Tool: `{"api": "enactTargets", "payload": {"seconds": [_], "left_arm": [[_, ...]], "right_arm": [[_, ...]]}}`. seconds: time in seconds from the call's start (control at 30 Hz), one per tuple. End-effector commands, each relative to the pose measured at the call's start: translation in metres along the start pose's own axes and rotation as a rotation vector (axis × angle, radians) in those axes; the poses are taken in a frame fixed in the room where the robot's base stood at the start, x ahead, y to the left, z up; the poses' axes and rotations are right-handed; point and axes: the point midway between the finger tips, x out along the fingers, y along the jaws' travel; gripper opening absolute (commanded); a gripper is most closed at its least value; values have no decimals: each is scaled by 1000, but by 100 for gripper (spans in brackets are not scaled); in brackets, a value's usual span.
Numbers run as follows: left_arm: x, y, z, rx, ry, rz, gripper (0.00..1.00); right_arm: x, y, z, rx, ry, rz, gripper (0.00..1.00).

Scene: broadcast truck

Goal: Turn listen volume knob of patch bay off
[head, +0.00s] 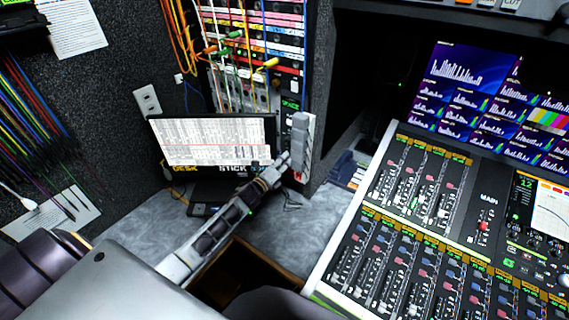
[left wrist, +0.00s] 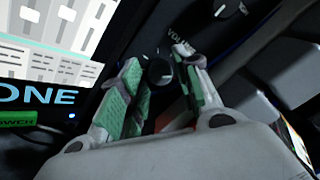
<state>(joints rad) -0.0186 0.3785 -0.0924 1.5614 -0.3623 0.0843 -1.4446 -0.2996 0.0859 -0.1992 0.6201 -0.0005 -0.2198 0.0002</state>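The patch bay (head: 255,45) stands at the back, with rows of jacks and coloured cords. My left gripper (head: 300,138) is at the lower right edge of its panel, beside the screen; its fingertips are hard to make out there. In the left wrist view, the two green-padded fingers of my left gripper (left wrist: 160,62) are apart, one on each side of a round black knob (left wrist: 158,71). I cannot tell whether the pads touch it. A partly readable "VOLU" label lies just beyond the knob. Another dark knob (left wrist: 228,7) with a white mark sits farther up. My right gripper is not in view.
A lit screen (head: 212,142) stands close left of my left gripper. A mixing console (head: 420,220) with many faders fills the right side, below several monitors (head: 480,90). Cables hang at the left wall. The grey desktop (head: 270,222) has a small free area.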

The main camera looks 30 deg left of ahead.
Motion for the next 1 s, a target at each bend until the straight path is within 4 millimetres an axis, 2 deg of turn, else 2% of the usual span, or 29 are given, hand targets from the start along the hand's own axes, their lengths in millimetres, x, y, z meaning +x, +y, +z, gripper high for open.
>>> {"api": "enactTargets", "payload": {"seconds": [0.47, 0.73, 1.0], "left_arm": [[5, 0, 0, 0, 1, 1, 33], [5, 0, 0, 0, 0, 1, 0], [5, 0, 0, -8, 0, 2, 0]], "right_arm": [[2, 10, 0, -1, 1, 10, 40], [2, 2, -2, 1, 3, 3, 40], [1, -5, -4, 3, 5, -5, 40]]}}
